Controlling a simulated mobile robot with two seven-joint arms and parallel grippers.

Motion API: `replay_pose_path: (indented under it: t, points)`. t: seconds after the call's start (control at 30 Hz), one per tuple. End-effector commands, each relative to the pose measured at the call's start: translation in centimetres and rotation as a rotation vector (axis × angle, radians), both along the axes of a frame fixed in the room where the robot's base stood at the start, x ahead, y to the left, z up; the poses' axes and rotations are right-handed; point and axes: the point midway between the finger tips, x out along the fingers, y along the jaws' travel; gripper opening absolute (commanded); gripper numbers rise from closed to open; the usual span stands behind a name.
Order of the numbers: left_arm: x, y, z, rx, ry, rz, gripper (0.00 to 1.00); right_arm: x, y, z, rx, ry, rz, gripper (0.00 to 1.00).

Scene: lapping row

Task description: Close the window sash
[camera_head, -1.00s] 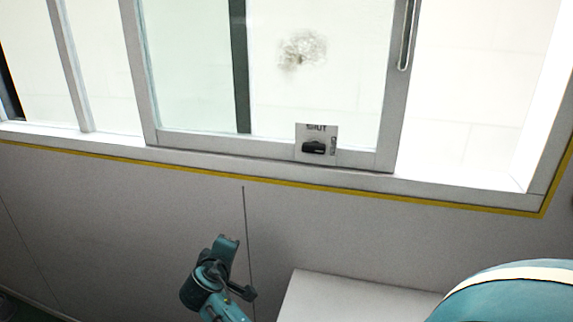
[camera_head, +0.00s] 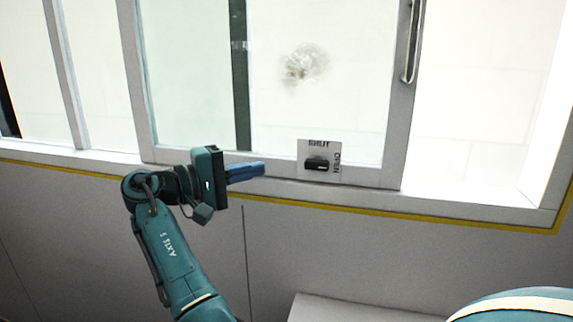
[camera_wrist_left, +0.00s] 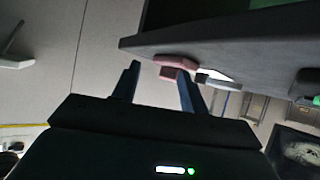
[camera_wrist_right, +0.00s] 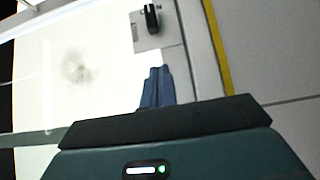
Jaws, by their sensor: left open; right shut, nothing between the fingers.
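The window sash (camera_head: 402,128) is a grey-framed sliding pane. A gap is open between its right stile and the right jamb. A tall pull handle (camera_head: 410,40) is on that stile. A latch plate (camera_head: 309,147) marked SHUT and OPEN is low on the sash, and its black knob (camera_head: 317,164) lies sideways. My right gripper (camera_head: 262,169) is shut and empty, left of the plate and apart from it. In the right wrist view its fingertips (camera_wrist_right: 160,70) point toward the plate (camera_wrist_right: 147,42). My left gripper (camera_wrist_left: 156,70) is open and empty, seen only in its wrist view.
A yellow strip (camera_head: 400,216) runs under the sill, above a grey wall. A pale surface (camera_head: 350,310) lies at the bottom. In the left wrist view, a dark ledge (camera_wrist_left: 240,45) and pinkish items (camera_wrist_left: 176,61) are close to the left fingers. A smudge (camera_head: 304,63) marks the glass.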

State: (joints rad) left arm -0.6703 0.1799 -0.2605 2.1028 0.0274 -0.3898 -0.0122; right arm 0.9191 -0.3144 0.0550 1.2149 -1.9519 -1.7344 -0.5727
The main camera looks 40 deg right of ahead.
Motion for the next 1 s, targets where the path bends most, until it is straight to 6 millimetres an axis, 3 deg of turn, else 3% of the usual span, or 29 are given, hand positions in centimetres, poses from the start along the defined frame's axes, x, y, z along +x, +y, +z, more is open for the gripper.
replay_pose_path:
  t: [0.17, 0.33, 0.57, 1.0]
  points:
    - [0.0, 0.3, 0.7, 0.005, 0.01, 0.012, 0.44, -0.6, -4.0, 0.2, 0.0, -0.001, -0.003, 0.0]
    - [-0.3, 0.6, 0.3, 0.012, 0.033, 0.02, 0.44, -2.4, -5.1, 0.1, 0.001, 0.001, 0.001, 0.0]
    - [-0.4, 0.8, 0.2, 0.016, 0.042, 0.025, 0.44, -3.5, -6.0, 0.0, 0.0, 0.001, 0.001, 0.0]
    - [-0.3, 0.9, 0.1, 0.017, 0.043, 0.027, 0.44, -3.6, -6.2, 0.0, 0.0, 0.0, 0.002, 0.0]
